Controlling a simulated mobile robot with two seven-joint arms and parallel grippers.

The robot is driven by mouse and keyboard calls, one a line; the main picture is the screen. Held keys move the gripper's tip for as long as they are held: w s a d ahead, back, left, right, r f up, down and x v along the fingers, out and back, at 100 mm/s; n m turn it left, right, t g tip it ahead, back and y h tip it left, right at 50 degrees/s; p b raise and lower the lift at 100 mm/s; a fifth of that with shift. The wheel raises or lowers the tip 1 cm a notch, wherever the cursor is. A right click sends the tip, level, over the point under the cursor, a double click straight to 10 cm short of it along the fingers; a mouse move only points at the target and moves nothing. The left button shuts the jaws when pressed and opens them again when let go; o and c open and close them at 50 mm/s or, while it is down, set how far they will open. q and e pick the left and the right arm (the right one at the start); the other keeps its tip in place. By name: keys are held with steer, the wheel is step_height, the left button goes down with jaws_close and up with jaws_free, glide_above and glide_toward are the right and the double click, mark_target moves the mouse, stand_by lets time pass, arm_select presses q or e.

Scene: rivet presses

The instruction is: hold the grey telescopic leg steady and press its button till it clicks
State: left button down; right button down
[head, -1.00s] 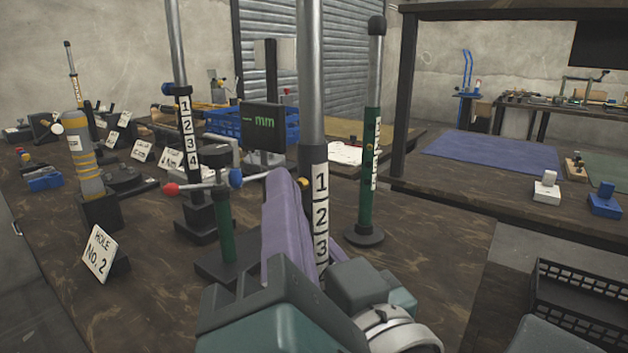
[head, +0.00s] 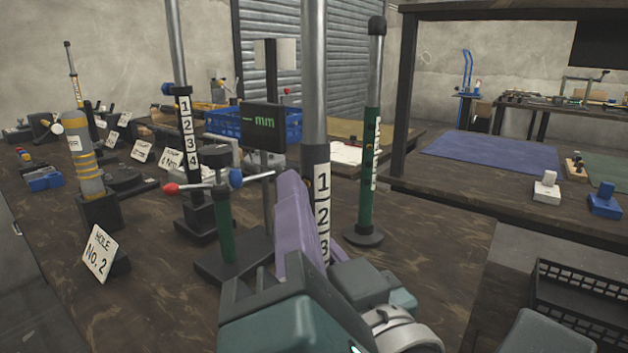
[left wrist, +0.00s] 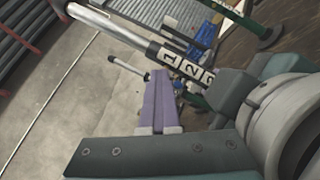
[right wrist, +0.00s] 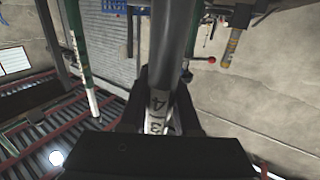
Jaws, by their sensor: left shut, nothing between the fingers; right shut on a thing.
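The grey telescopic leg (head: 315,153) stands upright in front of me, with a bright upper tube and a white number strip. My left gripper (head: 289,176) has purple fingers, shut and empty, just left of the leg and partly overlapping its strip. The fingers also show in the left wrist view (left wrist: 158,76), beside the leg (left wrist: 155,51). I cannot tell whether they touch it. My right gripper (right wrist: 165,100) has its dark fingers shut around the leg (right wrist: 175,45) in the right wrist view. The button is not discernible, and the leg's lower part is hidden behind my grippers.
A green leg (head: 370,150) stands behind to the right, and a black numbered leg (head: 189,150) to the left. A green post with a red-and-blue-knobbed bar (head: 224,215) stands close left of my left gripper. A "HOLE No. 2" sign (head: 100,252) is front left.

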arm_select(q)
steer(key=shift+w+r, duration=0.2)
steer(key=shift+r, duration=0.05)
stand_by(0.3)
steer(key=shift+s+a+r, duration=0.1)
steer(key=shift+s+a, duration=0.1)
steer(key=shift+s, duration=0.35)
steer(key=shift+s+a+r, duration=0.1)
steer(key=shift+s+a, duration=0.1)
steer(key=shift+s, duration=0.3)
steer(key=shift+a, duration=0.1)
steer(key=s+a, duration=0.1)
steer(key=s, duration=0.1)
steer(key=s+a, duration=0.2)
stand_by(1.8)
